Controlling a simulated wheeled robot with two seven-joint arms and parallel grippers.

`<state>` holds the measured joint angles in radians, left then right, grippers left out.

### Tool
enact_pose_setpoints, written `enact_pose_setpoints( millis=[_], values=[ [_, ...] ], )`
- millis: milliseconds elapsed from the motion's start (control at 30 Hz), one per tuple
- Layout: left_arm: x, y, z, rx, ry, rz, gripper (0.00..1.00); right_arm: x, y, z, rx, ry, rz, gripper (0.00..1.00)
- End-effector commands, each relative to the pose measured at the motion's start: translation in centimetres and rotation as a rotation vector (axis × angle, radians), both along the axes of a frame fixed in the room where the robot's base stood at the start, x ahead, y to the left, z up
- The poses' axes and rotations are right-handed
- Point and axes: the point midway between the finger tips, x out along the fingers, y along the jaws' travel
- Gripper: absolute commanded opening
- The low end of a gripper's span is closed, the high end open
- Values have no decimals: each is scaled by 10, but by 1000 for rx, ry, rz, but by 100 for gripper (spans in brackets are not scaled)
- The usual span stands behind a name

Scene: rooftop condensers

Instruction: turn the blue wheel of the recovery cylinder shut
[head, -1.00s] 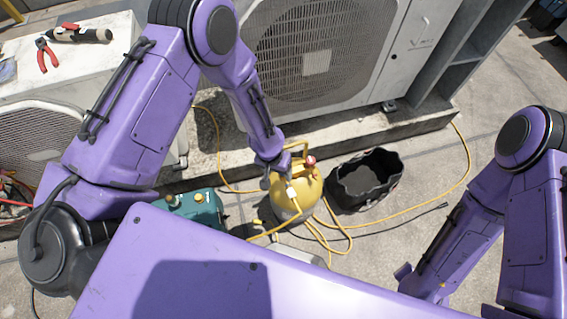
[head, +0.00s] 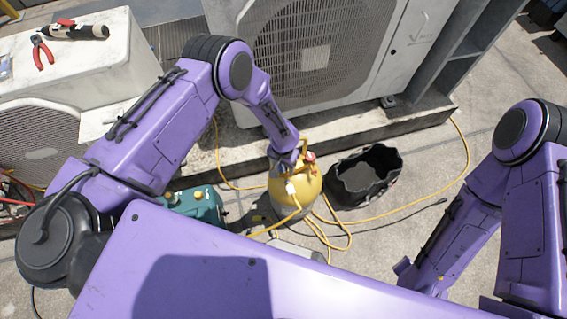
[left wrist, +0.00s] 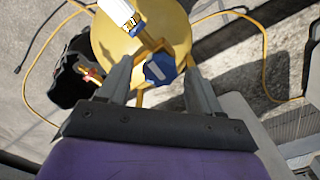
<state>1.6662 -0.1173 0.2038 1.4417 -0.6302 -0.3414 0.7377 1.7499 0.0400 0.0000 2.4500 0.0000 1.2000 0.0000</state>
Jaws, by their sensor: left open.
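The yellow recovery cylinder (head: 299,190) stands upright on the paving in the head view, with a yellow hose on its valve. Its blue wheel (left wrist: 160,68) shows in the left wrist view, with a white mark on its face. My left gripper (head: 290,163) is at the cylinder's top in the head view. In the left wrist view my left gripper (left wrist: 158,78) is open, its fingers on either side of the blue wheel. Whether they touch it I cannot tell. The blue wheel is hidden in the head view. My right arm shows at the right, but its fingers are not visible.
A black open bag (head: 366,178) stands right of the cylinder and a teal machine (head: 196,205) left of it. A condenser (head: 318,55) stands behind on a concrete plinth. Yellow hoses (head: 340,240) loop over the paving. Red pliers (head: 42,52) lie on the white unit at left.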

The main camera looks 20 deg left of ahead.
Motion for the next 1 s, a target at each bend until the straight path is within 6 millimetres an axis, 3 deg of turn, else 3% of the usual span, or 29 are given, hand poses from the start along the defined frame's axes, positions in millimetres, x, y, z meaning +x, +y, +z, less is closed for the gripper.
enact_pose_setpoints(
  millis=[100, 267, 300, 667, 1000],
  values=[
    [0, 0, 0, 0, 0, 1, 64, 0, 0, 0, 0, 0, 0, 43],
    [0, 0, 0, 0, 0, 1, 12, 0, 0, 0, 0, 0, 0, 43],
    [0, 0, 1, 0, 0, 1, 8, 0, 0, 0, 0, 0, 0, 43],
    [0, 0, 0, 0, -1, -51, 8, 0, 0, -3, 0, 0, 0, 43],
    [1, 1, -1, 1, -2, -296, 8, 0, 0, -14, 0, 0, 0, 43]
  ],
)
